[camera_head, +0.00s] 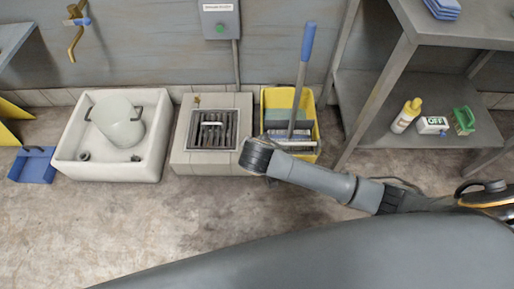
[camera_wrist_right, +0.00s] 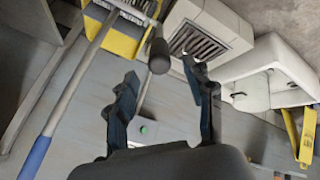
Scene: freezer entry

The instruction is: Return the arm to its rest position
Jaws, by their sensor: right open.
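My right arm (camera_head: 340,185) comes in from the right in the head view and reaches across the floor to just in front of the yellow bucket. Its gripper cannot be made out there. In the right wrist view my right gripper (camera_wrist_right: 163,88) is open, with its two dark fingers apart. No object is clearly held between them. A dark rounded end (camera_wrist_right: 158,56) shows near the fingertips, and I cannot tell what it belongs to. My left gripper is in neither view.
The floor (camera_head: 150,220) in front is clear.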

